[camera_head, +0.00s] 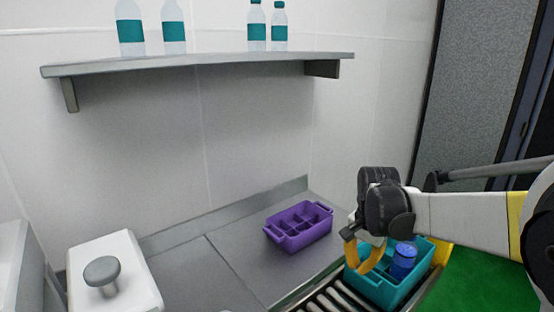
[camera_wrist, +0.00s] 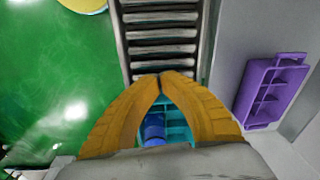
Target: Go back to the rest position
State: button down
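My gripper (camera_head: 358,268) is over the left part of a teal crate (camera_head: 418,268) in the head view. Its orange fingers (camera_wrist: 165,76) meet at the tips in the wrist view, with nothing seen between the tips. A blue bottle (camera_head: 403,262) stands in the teal crate, just right of the fingers. In the wrist view the bottle (camera_wrist: 153,130) and part of the teal crate (camera_wrist: 178,125) show through the gap behind the fingertips. The rest of the crate is hidden there by the fingers.
The crate is on a roller conveyor (camera_head: 326,301). A purple divided crate (camera_head: 298,238) sits on the grey counter (camera_head: 205,262) to the left. A shelf (camera_head: 200,63) above holds several teal-labelled bottles (camera_head: 130,30). A white box with a grey knob (camera_head: 102,271) stands at lower left.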

jog(key=s+a+n+t+b, duration=0.2)
jog(key=s+n+t, duration=0.1)
jog(key=s, duration=0.6)
jog(key=s+a+r+n+t+b, duration=0.1)
jog(key=s+a+n+t, duration=0.1)
jog(key=s+n, duration=0.4)
jog(key=s+t, duration=0.1)
jog(key=s, duration=0.3)
jog(key=shift+s+a+b, duration=0.25)
jog(key=shift+a+b, duration=0.05)
jog(key=shift+b, duration=0.1)
